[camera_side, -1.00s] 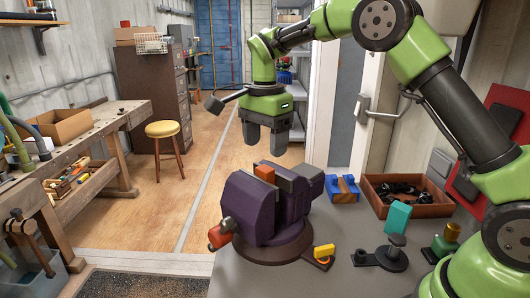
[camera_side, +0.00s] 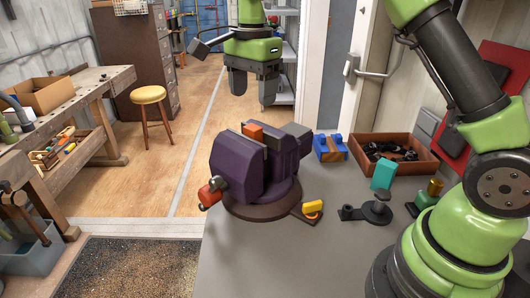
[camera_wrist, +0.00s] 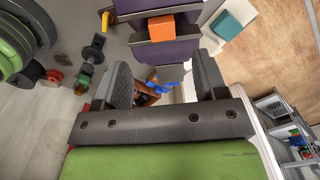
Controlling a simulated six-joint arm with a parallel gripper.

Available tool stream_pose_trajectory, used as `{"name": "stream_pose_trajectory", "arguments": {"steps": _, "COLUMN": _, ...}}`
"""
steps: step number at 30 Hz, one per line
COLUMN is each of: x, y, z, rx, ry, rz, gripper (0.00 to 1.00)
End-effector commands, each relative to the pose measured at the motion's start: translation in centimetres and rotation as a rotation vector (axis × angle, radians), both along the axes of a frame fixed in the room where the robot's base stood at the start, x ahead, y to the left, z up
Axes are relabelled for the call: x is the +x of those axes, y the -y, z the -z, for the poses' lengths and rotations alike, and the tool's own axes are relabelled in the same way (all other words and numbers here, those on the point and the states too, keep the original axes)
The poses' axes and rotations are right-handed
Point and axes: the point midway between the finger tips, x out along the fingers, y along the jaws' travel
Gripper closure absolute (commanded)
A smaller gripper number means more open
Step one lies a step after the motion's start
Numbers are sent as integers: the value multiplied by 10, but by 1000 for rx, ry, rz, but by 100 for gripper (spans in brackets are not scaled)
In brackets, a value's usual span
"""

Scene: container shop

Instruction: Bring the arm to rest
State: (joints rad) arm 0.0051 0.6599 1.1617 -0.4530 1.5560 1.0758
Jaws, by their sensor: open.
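My gripper (camera_side: 254,88) is raised in the air above and behind the purple vise in the side view. Its two dark fingers are apart with nothing between them. In the wrist view the open fingers (camera_wrist: 165,85) frame part of the bench below. The purple vise (camera_side: 240,168) stands on a round dark base on the grey bench (camera_side: 300,250). An orange block (camera_side: 252,131) sits at the top of the vise, between its jaws. The orange block also shows in the wrist view (camera_wrist: 161,28).
On the bench are a blue fixture (camera_side: 325,150), a brown tray of dark parts (camera_side: 425,160), a teal block (camera_side: 382,176), a yellow piece (camera_side: 312,207) and a dark clamp (camera_side: 375,212). A workbench (camera_side: 95,88) and stool (camera_side: 148,95) stand at left. Air around the gripper is clear.

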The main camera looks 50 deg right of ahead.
Motion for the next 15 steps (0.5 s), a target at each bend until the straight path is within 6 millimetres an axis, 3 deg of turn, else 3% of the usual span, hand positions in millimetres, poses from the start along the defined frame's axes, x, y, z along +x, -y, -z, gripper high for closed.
{"name": "stream_pose_trajectory", "arguments": {"steps": 5, "x": -31, "y": -5, "z": -40, "rx": 16, "ry": 98, "rz": -188, "gripper": 34}}
{"name": "stream_pose_trajectory", "arguments": {"steps": 9, "x": -73, "y": -11, "z": -71, "rx": 13, "ry": 214, "rz": -407, "gripper": 34}}
{"name": "stream_pose_trajectory", "arguments": {"steps": 15, "x": -140, "y": -19, "z": -92, "rx": -34, "ry": 386, "rz": -705, "gripper": 34}}
